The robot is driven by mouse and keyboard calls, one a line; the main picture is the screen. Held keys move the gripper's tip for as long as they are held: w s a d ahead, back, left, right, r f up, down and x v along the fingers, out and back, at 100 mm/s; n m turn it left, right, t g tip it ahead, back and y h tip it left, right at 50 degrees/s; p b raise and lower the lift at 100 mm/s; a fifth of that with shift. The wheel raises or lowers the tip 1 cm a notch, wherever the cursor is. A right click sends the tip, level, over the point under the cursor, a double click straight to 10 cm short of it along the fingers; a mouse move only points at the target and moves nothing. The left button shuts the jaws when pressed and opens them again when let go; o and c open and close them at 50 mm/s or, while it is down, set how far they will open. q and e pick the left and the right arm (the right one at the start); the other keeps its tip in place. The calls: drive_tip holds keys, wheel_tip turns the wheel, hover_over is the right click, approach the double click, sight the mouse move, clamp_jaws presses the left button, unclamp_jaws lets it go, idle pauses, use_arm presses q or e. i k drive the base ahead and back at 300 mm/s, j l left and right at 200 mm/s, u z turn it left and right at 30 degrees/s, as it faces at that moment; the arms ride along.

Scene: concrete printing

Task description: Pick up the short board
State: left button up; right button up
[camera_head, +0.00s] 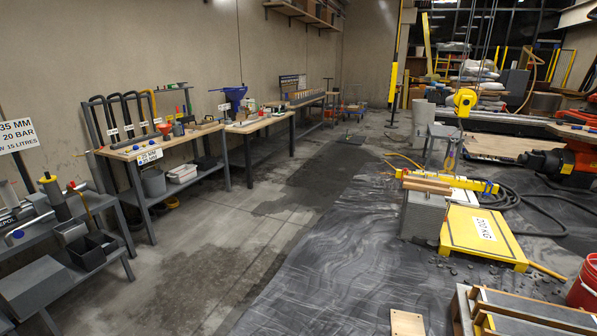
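Neither of my grippers is in the head view. Several wooden pieces could be the short board, and I cannot tell which it is. A small light plywood piece (408,323) shows at the bottom edge, partly cut off. Brown wooden boards (428,184) lie on top of a grey block stack (424,213) beside the yellow platform. Grey and wooden lengths (525,312) lie side by side at the bottom right, partly cut off by the frame. Nothing is seen touching any of these pieces.
A yellow platform (466,236) and a red bucket (583,288) stand on the right. Black hose (545,208) and scattered stones lie on the dark sheeting (330,262). Workbenches (165,141) line the left wall. The concrete floor (215,245) between is mostly clear.

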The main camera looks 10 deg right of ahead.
sight(412, 185)
drive_tip(key=i+l+z, duration=0.1)
drive_tip(key=i+z, duration=0.25)
drive_tip(key=i, duration=1.85)
drive_tip(key=i+z, duration=0.25)
drive_tip(key=i, duration=0.25)
drive_tip(key=i+z, duration=0.2)
drive_tip(key=i, duration=0.3)
drive_tip(key=i+j+z, duration=0.25)
drive_tip(key=i, duration=0.2)
drive_tip(key=i+j+z, duration=0.2)
drive_tip(key=i, duration=0.3)
drive_tip(key=i+j+z, duration=0.25)
drive_tip(key=i, duration=0.2)
